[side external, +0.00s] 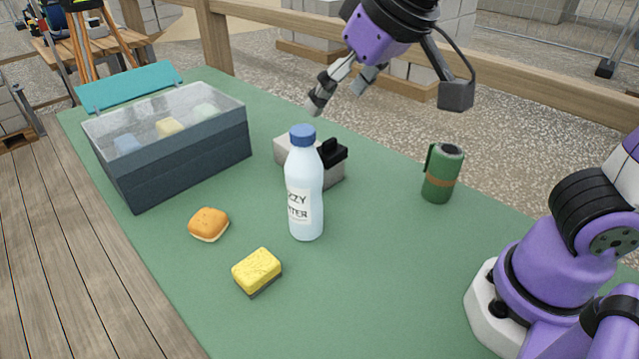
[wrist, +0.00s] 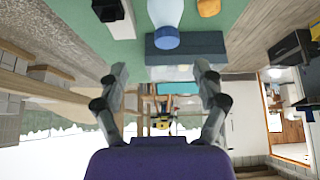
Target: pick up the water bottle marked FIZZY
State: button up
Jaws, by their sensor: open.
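The water bottle (side external: 304,200) stands upright near the middle of the green table in the side view. It is pale blue-white with a blue cap, and its label shows only "ZZY" and "TER", the rest turned out of sight. It also shows at the top of the wrist view (wrist: 165,12), cap towards the camera. My gripper (side external: 336,96) is open and empty, above and behind the bottle in the side view, apart from it. In the wrist view both fingers (wrist: 160,70) are spread with nothing between them.
A grey box with a black top (side external: 292,150) stands close behind the bottle. An open dark cool box (side external: 190,165) is at left. An orange bun (side external: 208,224) and a yellow sponge (side external: 257,270) lie in front. A green flask (side external: 441,175) stands right; table between is clear.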

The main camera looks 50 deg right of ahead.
aim_at(305, 131)
jog(key=x, duration=0.6)
jog(key=a+x, duration=0.1)
jog(key=x, duration=0.3)
jog(key=shift+w, duration=0.3)
grip_shut()
